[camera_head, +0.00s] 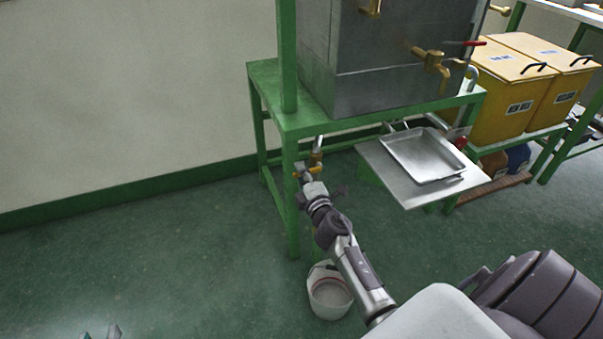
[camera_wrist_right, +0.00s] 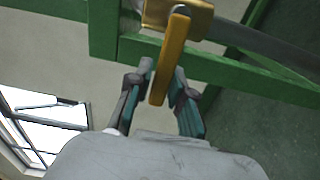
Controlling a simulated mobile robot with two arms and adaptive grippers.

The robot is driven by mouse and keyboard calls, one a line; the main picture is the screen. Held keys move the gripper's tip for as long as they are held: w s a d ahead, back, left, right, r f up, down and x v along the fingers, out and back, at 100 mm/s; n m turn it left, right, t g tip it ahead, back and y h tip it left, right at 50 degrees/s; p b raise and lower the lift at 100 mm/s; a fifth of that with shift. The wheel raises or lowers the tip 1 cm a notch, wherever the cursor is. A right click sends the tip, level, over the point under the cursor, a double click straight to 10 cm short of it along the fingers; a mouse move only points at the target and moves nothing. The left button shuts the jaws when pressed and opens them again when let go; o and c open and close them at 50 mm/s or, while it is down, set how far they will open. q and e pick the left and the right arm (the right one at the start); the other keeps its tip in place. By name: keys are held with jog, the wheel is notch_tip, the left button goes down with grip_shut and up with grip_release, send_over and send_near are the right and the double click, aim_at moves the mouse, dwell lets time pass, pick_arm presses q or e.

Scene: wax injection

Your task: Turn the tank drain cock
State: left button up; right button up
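The brass drain cock (camera_head: 316,150) sits under the left front corner of the tank stand. In the right wrist view its yellow lever handle (camera_wrist_right: 170,58) hangs between my right fingers. My right gripper (camera_head: 304,173) is at this handle, and the wrist view shows its fingers (camera_wrist_right: 160,75) parted, one on each side, with narrow gaps to the lever. The grey metal tank (camera_head: 385,95) stands on the green frame above. Only two fingertips of my left gripper (camera_head: 101,332) show at the bottom left edge, apart and empty.
A white bucket (camera_head: 329,292) stands on the floor below my right arm. A metal tray (camera_head: 424,153) lies on a plate to the right of the cock. Another brass valve (camera_head: 432,60) with a red handle is on the tank. Yellow bins (camera_head: 512,92) stand right. The left floor is clear.

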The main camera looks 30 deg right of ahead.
jog(key=shift+o, duration=1.3)
jog(key=shift+s, duration=0.1)
jog(key=v, duration=1.2)
jog(key=shift+r, duration=0.1)
